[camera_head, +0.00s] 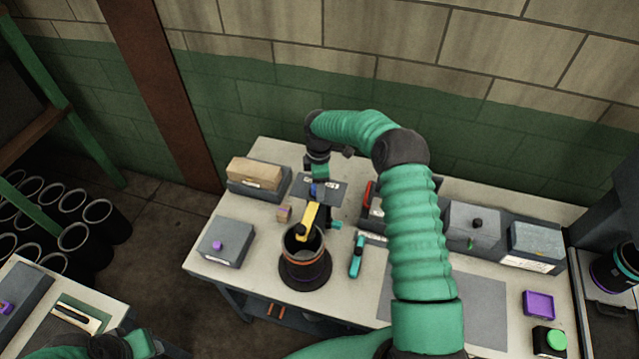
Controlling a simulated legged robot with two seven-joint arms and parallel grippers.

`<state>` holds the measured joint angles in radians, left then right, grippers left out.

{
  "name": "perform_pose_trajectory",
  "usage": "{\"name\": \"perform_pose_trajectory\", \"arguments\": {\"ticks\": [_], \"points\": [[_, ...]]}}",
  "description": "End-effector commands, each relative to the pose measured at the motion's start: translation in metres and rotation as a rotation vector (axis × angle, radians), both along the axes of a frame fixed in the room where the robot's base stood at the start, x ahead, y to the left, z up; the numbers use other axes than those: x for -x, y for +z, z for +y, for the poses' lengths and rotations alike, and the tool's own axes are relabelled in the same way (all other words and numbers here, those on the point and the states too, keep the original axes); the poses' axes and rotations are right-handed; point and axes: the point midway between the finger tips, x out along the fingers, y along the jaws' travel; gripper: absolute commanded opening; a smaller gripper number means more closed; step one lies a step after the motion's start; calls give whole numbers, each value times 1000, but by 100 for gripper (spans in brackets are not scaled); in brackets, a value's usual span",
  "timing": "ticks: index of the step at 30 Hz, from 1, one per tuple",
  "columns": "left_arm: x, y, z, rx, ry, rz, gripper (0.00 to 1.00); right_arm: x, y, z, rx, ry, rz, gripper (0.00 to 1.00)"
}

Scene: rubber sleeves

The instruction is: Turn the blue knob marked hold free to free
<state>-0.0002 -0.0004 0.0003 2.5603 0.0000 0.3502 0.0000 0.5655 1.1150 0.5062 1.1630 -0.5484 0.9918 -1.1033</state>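A small blue piece, which looks like the blue knob (313,190), shows on a dark plate (326,198) at the back of the bench. Pale labels sit on the plate; their words are too small to read, and the knob's pointing direction cannot be told. My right arm arches over the bench from the lower right, and its gripper (319,175) points down right at the knob. The fingers are too small and covered to show whether they are open or touching the knob. A bit of my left arm shows at the bottom left; its gripper is out of view.
In front of the plate stands a black cylinder (305,270) with an orange band and a yellow bar (308,220) at its top. A wooden block (254,172) and a grey box (226,243) are left. A teal tool (356,257) and purple tray (539,304) lie right.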

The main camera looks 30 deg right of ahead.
Motion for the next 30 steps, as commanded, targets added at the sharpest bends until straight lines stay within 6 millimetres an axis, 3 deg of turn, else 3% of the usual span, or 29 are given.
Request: {"name": "perform_pose_trajectory", "arguments": {"ticks": [1, 13, 23, 30], "points": [[0, 0, 0, 0, 0, 0, 36, 0, 0, 1, 0, 1, 0, 50], [0, 0, 0, 0, 1, 0, 36, 0, 1, -1, -1, 0, -3, 0], [0, -4, 0, 0, 0, 0, 36, 0, 1, -4, 3, -41, -4, 0], [0, -14, 0, 0, 0, 0, 36, 0, 1, -5, 5, -177, -6, 0]]}}
